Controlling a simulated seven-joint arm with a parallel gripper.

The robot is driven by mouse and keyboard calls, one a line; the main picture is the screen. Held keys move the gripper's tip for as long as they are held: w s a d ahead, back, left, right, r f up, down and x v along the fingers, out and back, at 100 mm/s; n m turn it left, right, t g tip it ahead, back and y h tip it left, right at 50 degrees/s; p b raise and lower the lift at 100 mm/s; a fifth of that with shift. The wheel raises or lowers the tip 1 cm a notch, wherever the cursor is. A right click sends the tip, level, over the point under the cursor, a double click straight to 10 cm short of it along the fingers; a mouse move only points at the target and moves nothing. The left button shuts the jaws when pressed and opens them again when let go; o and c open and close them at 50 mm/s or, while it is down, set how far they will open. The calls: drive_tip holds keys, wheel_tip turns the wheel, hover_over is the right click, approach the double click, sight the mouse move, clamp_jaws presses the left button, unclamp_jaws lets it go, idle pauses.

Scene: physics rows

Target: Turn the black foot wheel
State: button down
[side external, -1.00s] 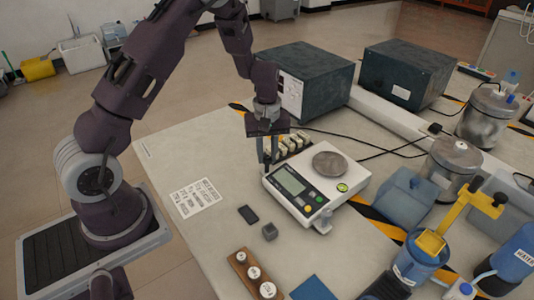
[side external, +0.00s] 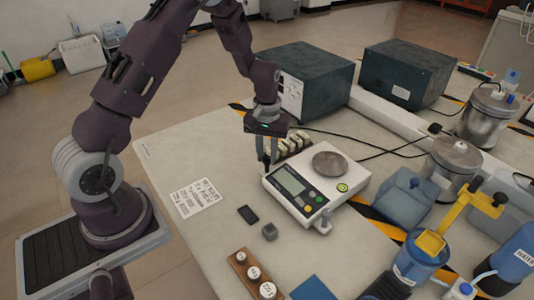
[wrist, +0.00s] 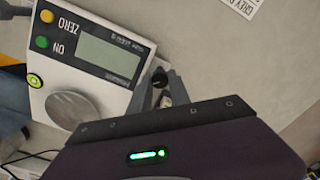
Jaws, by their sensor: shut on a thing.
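The white balance (side external: 310,212) stands on the bench, with a grey display, coloured buttons and a round metal pan (side external: 330,163). In the wrist view the balance (wrist: 118,38) fills the upper left. The black foot wheel (wrist: 160,76) sits at the balance's corner near the display. My gripper (wrist: 160,90) points down beside that corner, its two fingers on either side of the wheel and shut on it. In the side view my gripper (side external: 267,167) is at the balance's left corner, and the fingers mostly hide the wheel.
A row of small pale blocks (side external: 288,144) stands close behind my gripper. Dark instrument boxes (side external: 318,80) are farther back. The bench left of my gripper is clear.

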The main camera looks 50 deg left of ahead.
sight(267, 158)
drive_tip(key=c, duration=1.2)
unclamp_jaws()
drive_tip(key=shift+r, duration=0.1)
wheel_tip(267, 158, up, 7)
drive_tip(key=shift+f, duration=0.15)
